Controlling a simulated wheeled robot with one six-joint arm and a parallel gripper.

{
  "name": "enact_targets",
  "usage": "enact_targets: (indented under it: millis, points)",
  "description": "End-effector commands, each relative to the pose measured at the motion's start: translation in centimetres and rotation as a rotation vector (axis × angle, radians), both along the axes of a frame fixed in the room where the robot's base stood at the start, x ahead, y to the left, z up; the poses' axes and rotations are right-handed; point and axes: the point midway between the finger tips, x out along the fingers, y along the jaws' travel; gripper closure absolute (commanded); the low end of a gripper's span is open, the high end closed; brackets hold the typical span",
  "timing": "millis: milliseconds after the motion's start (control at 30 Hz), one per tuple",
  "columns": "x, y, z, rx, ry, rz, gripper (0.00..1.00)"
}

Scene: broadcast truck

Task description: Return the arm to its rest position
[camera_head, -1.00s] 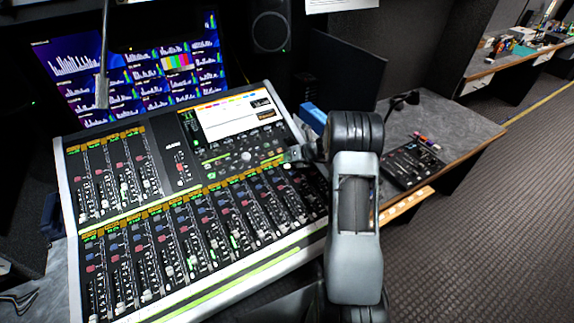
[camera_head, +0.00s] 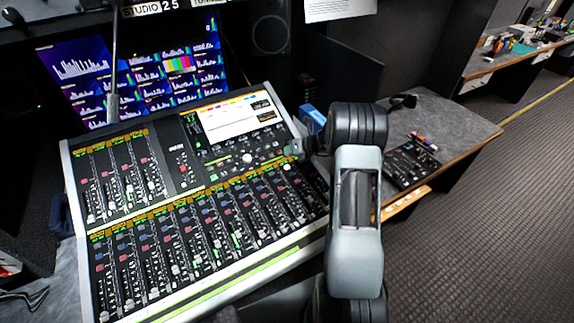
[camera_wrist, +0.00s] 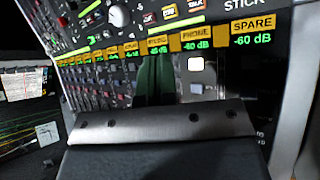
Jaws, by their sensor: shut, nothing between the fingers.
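My arm rises in front of the right side of a large mixing console (camera_head: 165,195) in the head view. My gripper end (camera_head: 292,148) points left over the console's upper right part, mostly hidden behind my arm's dark joint. In the wrist view my gripper's green fingers (camera_wrist: 154,76) are together with nothing between them. They stand in front of the console's row of yellow and green channel labels. Whether they touch the console cannot be told.
A monitor (camera_head: 140,75) with meters stands behind the console. A grey side desk (camera_head: 455,125) on the right bears a small black control unit (camera_head: 411,163). A blue object (camera_head: 312,116) sits behind my arm. The carpeted floor (camera_head: 480,240) at right is open.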

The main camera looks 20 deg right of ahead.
Motion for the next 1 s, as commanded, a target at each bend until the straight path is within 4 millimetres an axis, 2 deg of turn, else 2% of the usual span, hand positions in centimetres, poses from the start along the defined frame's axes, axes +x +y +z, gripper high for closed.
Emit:
enact_targets:
  millis: [767, 900, 1000]
  points:
    - [0.0, 0.0, -0.1, -0.017, -0.013, 0.016, 1.00]
    - [-0.4, 0.2, -0.4, -0.122, -0.079, 0.137, 1.00]
    - [-2.6, 1.0, -2.2, -0.249, -0.113, 0.335, 1.00]
